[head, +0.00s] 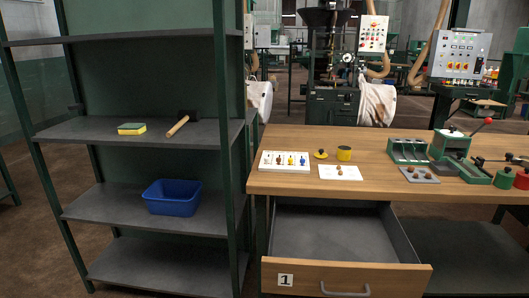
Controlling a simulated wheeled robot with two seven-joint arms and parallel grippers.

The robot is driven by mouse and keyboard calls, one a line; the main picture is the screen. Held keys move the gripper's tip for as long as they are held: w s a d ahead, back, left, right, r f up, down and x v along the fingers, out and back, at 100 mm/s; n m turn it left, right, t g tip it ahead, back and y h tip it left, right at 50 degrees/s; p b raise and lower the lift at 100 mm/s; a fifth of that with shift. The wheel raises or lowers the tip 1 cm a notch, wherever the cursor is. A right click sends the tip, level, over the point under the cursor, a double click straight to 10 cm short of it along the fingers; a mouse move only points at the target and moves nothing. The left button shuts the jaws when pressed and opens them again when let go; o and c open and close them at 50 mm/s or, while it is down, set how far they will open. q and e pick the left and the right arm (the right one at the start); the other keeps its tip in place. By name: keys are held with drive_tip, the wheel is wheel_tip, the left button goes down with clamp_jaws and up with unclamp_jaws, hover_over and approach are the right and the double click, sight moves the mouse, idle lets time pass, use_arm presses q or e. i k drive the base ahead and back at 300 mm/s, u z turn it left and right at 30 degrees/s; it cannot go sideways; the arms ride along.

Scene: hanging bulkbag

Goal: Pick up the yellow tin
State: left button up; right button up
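A small yellow tin (344,154) stands upright on the wooden workbench (290,183), behind a white card. Its top looks dark, but I cannot tell whether it is open. A small yellow round piece with a dark knob (321,154), perhaps a lid, lies just to its left, apart from it. Neither of my grippers is in view.
A white tray (272,168) with small coloured pieces and a white card (329,172) with brown bits are near the tin. Green fixtures (408,151) stand right. An open drawer (345,279) juts out below. A shelf rack (110,133) stands left.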

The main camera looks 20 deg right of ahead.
sight(344, 151)
drive_tip(key=u, duration=2.95)
drive_tip(key=k, duration=2.85)
drive_tip(key=z, duration=1.75)
drive_tip(key=i, duration=0.45)
